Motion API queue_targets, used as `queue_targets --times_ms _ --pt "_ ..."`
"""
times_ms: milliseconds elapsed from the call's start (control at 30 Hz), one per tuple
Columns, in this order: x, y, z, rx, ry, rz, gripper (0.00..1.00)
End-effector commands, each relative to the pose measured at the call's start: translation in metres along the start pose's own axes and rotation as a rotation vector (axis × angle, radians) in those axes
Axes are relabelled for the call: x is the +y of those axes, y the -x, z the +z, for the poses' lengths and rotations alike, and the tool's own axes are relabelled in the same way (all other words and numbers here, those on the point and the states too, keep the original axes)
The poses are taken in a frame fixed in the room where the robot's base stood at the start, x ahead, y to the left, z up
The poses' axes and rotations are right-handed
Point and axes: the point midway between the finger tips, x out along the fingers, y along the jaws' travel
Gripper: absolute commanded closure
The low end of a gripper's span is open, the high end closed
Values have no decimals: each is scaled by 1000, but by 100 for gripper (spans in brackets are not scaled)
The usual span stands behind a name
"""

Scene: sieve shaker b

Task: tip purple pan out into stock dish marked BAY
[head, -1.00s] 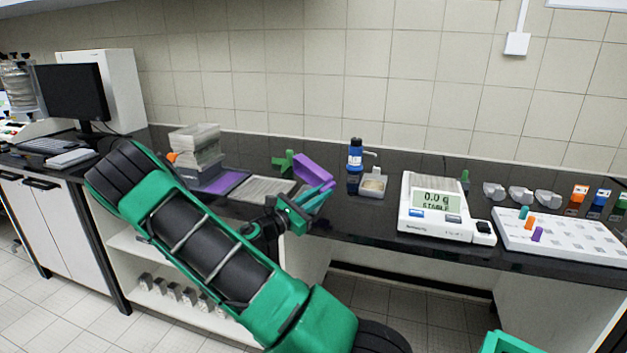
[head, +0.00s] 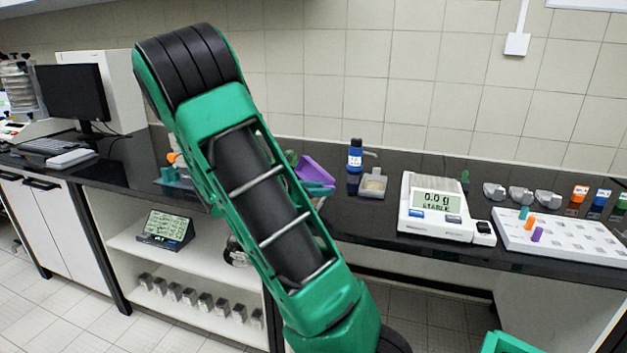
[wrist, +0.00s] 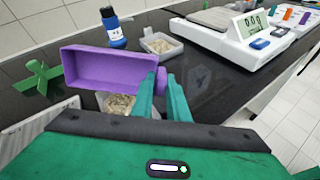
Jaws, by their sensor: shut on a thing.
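The purple pan (wrist: 105,68) is in the wrist view, left of centre. My gripper (wrist: 160,84) is shut on its right end. The pan is tilted, with its hollow side turned partly toward the wrist camera, and I see only bare purple inside. A pale dish with grainy stuff (wrist: 117,104) shows just below the pan, partly hidden by it and by my wrist. A second grainy-filled dish (wrist: 161,43) stands behind; it is also in the head view (head: 373,185). I cannot read BAY on either dish. In the head view the pan (head: 317,170) shows beyond my arm.
A blue bottle (wrist: 115,28) stands beside the rear dish. A green cross-shaped thing (wrist: 38,78) is left of the pan. The balance (head: 436,207) reads 0.0 g, with a peg board (head: 565,238) to its right. Dark bench top is clear between the rear dish and the balance.

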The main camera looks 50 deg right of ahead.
Motion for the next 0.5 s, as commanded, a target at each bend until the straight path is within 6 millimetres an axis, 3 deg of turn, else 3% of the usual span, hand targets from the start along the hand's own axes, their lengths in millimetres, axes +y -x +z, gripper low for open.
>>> queue_targets --times_ms 500 --pt "3 3 16 433 -14 -113 100"
